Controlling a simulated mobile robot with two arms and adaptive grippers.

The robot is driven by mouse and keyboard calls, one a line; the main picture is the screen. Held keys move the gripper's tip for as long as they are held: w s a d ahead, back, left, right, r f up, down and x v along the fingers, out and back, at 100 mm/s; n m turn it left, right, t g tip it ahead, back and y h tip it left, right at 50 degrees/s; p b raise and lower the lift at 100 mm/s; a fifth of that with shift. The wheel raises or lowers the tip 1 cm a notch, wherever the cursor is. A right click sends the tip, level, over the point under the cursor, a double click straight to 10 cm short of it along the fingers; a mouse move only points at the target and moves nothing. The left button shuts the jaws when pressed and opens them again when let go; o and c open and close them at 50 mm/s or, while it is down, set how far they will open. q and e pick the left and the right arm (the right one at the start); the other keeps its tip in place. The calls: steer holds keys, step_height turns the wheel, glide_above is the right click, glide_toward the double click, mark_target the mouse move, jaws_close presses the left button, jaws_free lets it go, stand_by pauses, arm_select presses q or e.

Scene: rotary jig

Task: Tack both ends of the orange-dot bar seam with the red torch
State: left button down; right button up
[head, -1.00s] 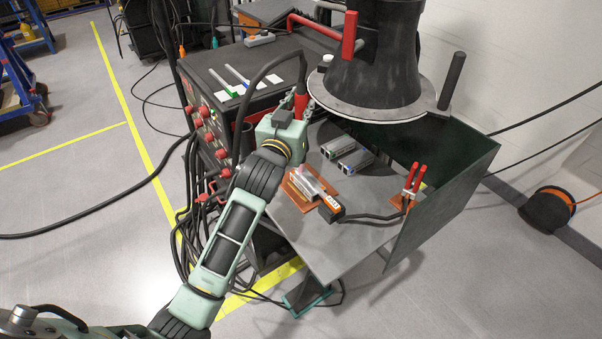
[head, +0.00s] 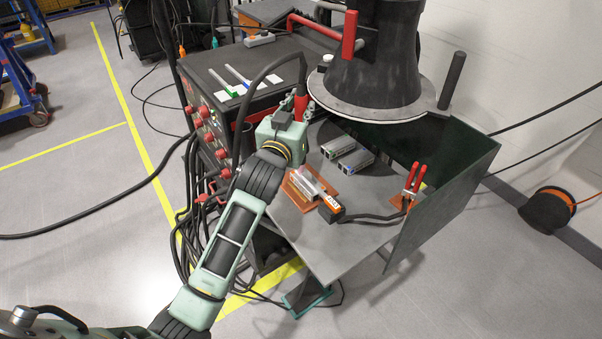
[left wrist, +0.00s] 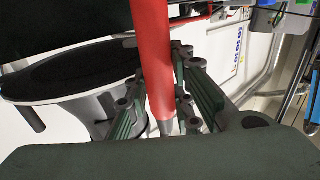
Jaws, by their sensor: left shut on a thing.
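My left gripper (head: 303,108) is shut on the red torch (head: 301,104), held upright at the left edge of the grey jig table (head: 345,245). In the left wrist view, the gripper's fingers (left wrist: 165,105) close around the red torch handle (left wrist: 152,55). A pale, clear-looking bar piece (head: 306,182) lies on a copper-orange plate (head: 328,187) near the table's front left. Two grey bars (head: 338,147) (head: 356,161) lie side by side behind it. I cannot make out an orange dot or the seam ends. My right gripper is not in view.
A black block with an orange label (head: 331,208) and a cable sits beside the plate. A red-handled clamp (head: 413,182) stands at the table's right. A dark extraction hood (head: 385,65) hangs over the back, and a green screen (head: 447,205) borders the right side.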

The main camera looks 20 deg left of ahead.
arm_select(q)
steer(key=shift+r+p, duration=0.3)
steer(key=shift+p, duration=0.3)
stand_by(1.0)
steer(key=shift+r, duration=0.1)
steer(key=shift+r+p, duration=0.55)
steer(key=shift+p, duration=0.2)
stand_by(5.5)
